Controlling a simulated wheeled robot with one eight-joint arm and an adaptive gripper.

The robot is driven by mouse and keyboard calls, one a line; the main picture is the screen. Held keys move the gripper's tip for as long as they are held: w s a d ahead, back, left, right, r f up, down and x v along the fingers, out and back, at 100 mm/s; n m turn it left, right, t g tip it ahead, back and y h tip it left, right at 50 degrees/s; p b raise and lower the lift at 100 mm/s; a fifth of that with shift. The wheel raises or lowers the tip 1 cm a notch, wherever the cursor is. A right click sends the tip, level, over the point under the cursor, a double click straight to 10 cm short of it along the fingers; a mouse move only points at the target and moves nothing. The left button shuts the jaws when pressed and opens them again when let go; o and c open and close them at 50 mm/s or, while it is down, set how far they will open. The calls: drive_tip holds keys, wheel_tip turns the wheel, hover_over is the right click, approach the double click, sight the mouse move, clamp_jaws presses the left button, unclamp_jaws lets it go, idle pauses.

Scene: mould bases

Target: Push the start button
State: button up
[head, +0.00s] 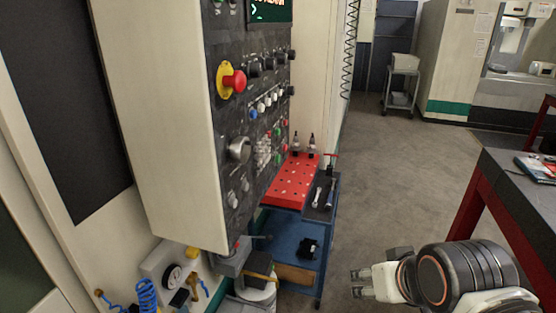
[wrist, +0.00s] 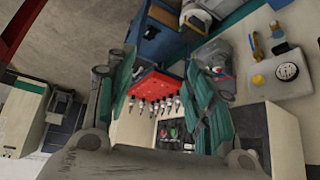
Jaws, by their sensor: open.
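The control panel (head: 246,130) is a dark upright face on a cream cabinet, left of centre in the head view. It carries a red mushroom button on a yellow collar (head: 234,81), knobs, and rows of small white, blue, green and red buttons. A small green button (head: 277,132) shows near its right edge; no label is readable, so I cannot tell which button is start. My gripper (head: 357,284) is open and empty, low and to the right of the panel, well apart from it. Its two fingers (wrist: 162,82) also show in the wrist view.
A blue cart (head: 287,232) with a red rack (head: 291,181) and tools stands below the panel, left of my gripper. A dark-topped table with red legs (head: 466,205) is at the right. The floor (head: 390,165) between is clear. A gauge (head: 172,276) and hoses are lower left.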

clamp_jaws()
idle(1.2)
